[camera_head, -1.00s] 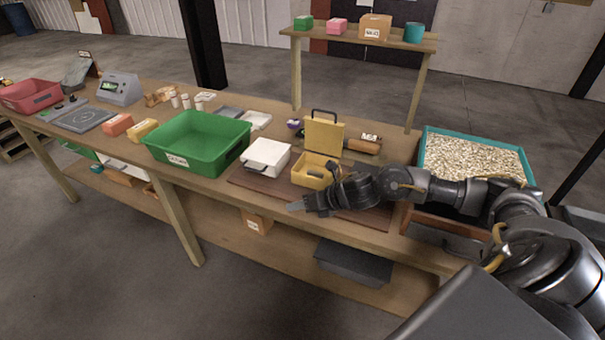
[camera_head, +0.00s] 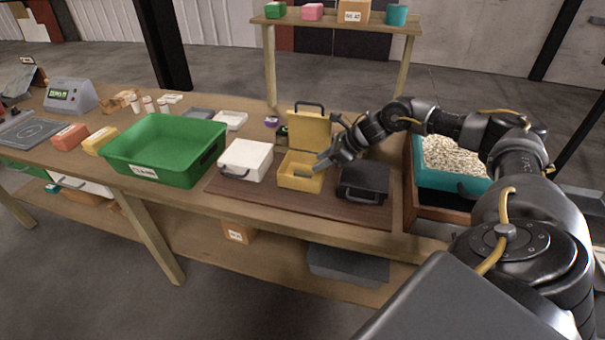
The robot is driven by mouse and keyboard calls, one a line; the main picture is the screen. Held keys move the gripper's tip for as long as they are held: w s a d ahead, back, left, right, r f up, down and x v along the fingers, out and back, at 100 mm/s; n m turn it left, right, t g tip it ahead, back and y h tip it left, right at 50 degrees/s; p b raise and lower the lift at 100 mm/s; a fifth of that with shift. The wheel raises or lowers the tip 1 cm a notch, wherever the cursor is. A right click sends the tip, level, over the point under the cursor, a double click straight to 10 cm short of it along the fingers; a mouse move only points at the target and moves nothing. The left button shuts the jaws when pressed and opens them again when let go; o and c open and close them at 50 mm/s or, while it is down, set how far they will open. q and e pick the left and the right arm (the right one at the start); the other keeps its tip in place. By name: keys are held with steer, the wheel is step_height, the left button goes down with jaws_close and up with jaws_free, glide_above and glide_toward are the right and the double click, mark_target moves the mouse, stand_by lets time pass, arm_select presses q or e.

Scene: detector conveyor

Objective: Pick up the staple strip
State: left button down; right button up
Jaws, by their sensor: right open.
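My right gripper (camera_head: 322,162) is open and reaches over the right side of the open yellow case (camera_head: 290,180). Its fingertips are at the case's right rim, pointing down and left. A small grey piece (camera_head: 302,173) shows inside the case near the fingertips; it may be the staple strip, but it is too small to tell. The case's lid (camera_head: 309,128) stands upright at the back. My left gripper is not in view.
A closed white case (camera_head: 245,160) stands left of the yellow case and a black case (camera_head: 364,181) right of it, on a brown mat (camera_head: 275,199). A green bin (camera_head: 165,150) is further left. A teal-rimmed bin of pale pellets (camera_head: 450,155) is at the right.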

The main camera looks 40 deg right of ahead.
mark_target(305, 173)
steer(key=shift+w+a+f, duration=0.15)
steer(key=shift+w+f, duration=0.25)
steer(key=shift+f, duration=0.15)
steer(key=shift+s, duration=0.1)
steer(key=shift+a, duration=0.15)
steer(key=p+x, duration=0.2)
steer(key=x, duration=0.3)
steer(key=shift+s+f, duration=0.1)
steer(key=shift+f, duration=0.1)
steer(key=shift+c, duration=0.5)
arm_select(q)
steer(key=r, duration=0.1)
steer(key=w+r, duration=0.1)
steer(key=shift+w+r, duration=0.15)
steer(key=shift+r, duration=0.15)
arm_select(e)
jaws_close()
